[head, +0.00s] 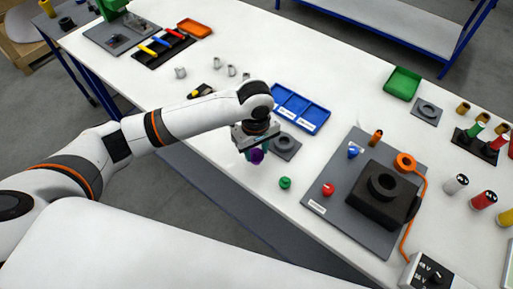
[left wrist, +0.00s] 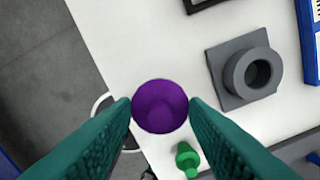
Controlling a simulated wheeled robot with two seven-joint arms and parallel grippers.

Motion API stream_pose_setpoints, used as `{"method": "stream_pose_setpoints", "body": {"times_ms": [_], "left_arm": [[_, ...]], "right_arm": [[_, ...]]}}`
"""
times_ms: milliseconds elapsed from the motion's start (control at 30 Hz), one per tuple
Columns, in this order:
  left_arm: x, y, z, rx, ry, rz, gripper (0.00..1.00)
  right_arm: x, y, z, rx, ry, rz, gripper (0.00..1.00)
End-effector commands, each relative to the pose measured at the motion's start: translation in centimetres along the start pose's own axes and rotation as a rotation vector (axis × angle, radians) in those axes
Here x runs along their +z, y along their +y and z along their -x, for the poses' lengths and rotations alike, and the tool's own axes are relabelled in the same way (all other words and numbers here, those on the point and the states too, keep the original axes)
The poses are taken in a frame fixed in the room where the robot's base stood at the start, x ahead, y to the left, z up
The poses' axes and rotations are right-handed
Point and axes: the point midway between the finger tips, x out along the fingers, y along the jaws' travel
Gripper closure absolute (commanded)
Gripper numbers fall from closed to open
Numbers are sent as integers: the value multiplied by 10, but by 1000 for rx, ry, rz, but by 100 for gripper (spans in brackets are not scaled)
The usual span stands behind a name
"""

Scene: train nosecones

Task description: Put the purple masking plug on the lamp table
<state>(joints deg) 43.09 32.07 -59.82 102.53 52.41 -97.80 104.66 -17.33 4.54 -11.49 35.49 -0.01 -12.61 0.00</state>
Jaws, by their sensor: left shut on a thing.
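The purple masking plug (head: 257,156) is held in my left gripper (head: 254,148), above the white worktable (head: 215,125) near its front edge. In the left wrist view the plug (left wrist: 160,106) sits between the two green fingertips, its round purple face toward the camera. The gripper is shut on it, and the plug looks clear of the tabletop. I cannot tell which surface in view, if any, is the lamp table. My right gripper is not in view.
A grey square holder with a ring (head: 287,146) stands just right of the gripper, and a green plug (head: 285,183) below it. Right are a grey board (head: 318,206) with a black block (head: 382,196). A blue tray (head: 301,109) lies behind.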

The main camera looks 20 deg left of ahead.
Motion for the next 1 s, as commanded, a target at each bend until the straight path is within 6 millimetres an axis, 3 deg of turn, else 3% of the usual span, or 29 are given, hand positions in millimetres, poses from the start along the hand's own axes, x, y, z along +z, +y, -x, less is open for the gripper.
{"method": "stream_pose_setpoints", "body": {"times_ms": [233, 633, 667, 767, 1000], "left_arm": [[0, 1, -32, 2, 0, -2, 81], [-1, 1, -38, 2, 1, -2, 81], [0, 1, -39, 1, 1, -3, 56], [0, 1, -39, 1, 1, -3, 40], [0, 1, -38, 1, 0, -3, 38]], "right_arm": [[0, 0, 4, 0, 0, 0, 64], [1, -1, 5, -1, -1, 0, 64], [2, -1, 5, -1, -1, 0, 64], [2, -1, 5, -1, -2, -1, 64], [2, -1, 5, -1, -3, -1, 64]]}}
